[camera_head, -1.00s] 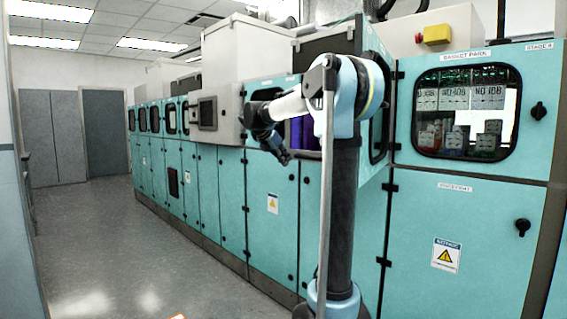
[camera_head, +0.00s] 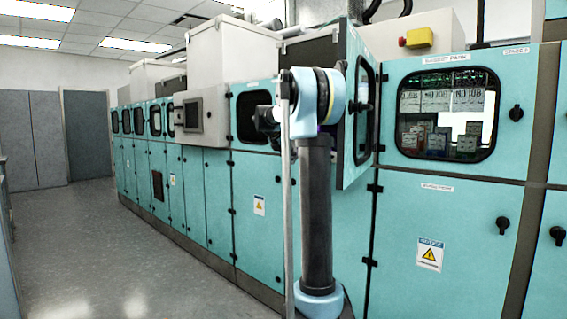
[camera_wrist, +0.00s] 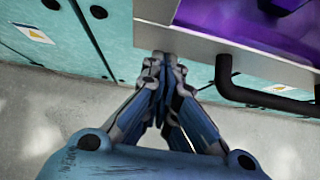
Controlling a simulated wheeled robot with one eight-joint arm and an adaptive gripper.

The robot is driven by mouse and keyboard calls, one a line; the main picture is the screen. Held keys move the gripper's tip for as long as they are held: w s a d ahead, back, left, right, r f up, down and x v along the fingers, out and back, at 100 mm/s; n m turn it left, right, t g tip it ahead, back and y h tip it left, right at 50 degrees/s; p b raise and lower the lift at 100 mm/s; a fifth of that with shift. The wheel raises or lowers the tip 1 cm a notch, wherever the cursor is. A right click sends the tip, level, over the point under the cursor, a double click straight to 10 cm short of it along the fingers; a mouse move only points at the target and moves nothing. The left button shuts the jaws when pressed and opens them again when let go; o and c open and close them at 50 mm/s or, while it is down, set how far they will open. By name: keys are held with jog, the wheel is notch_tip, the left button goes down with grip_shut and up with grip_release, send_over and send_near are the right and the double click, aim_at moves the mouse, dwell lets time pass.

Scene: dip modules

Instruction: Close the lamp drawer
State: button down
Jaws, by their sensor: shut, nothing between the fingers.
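The lamp drawer (camera_wrist: 205,47) stands out from the teal cabinet front in the wrist view, with a grey metal rim and a purple inside (camera_wrist: 240,22). Its black bar handle (camera_wrist: 262,99) sticks out from the front, at the right of that view. My gripper (camera_wrist: 154,62) is shut and empty. Its fingertips appear close to the drawer's left corner, left of the handle; I cannot tell whether they touch it. In the head view my arm hides most of the drawer and the gripper.
Teal cabinet doors (camera_wrist: 75,30) line the wall beside the drawer. An upper cabinet door (camera_head: 352,110) stands open to the right of my arm in the head view. A grey monitor box (camera_head: 202,115) juts out farther left. The grey floor (camera_head: 110,250) in front is clear.

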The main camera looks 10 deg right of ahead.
jog(key=w+d, duration=0.3)
jog(key=d, duration=0.2)
jog(key=w+d, duration=0.7)
jog(key=d, duration=0.2)
jog(key=shift+w+d, duration=0.35)
